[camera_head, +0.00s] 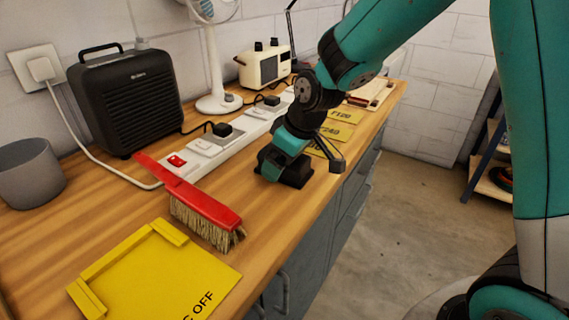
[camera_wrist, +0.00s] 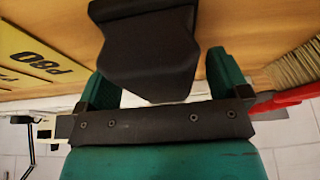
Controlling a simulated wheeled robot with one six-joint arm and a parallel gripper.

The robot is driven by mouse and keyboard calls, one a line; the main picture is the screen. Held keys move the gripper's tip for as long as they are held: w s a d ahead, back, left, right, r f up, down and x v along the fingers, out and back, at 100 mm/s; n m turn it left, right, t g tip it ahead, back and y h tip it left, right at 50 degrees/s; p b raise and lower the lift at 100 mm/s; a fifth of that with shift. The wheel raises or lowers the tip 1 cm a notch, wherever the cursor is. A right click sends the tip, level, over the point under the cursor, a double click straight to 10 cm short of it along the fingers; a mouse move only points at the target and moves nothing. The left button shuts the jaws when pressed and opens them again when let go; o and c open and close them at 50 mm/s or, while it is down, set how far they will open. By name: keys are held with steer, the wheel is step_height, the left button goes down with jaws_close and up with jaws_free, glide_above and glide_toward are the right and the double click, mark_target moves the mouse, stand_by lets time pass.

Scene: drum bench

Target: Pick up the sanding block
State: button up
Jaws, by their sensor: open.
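A black block, which looks like the sanding block (camera_head: 292,176), stands on the wooden bench near its front edge. My gripper (camera_head: 285,148) is right above and around it, pointing down. In the wrist view the block (camera_wrist: 147,48) shows large and dark between the two teal fingers of my gripper (camera_wrist: 163,78). The fingers are open, one on each side of the block. A gap shows by the right finger; I cannot tell whether the left finger touches. Part of the block is hidden by the gripper in the head view.
A red brush (camera_head: 205,212) lies left of my gripper, beside a yellow tray (camera_head: 165,275). A white power strip (camera_head: 233,134) with plugs runs behind. Yellow labelled cards (camera_head: 338,131) lie to the right. A black heater (camera_head: 128,98), grey cup (camera_head: 30,174) and fan stand at the back.

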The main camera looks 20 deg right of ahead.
steer(key=shift+f, duration=0.25)
stand_by(0.3)
steer(key=c, duration=1.1)
steer(key=shift+o, duration=0.2)
steer(key=shift+r, duration=0.15)
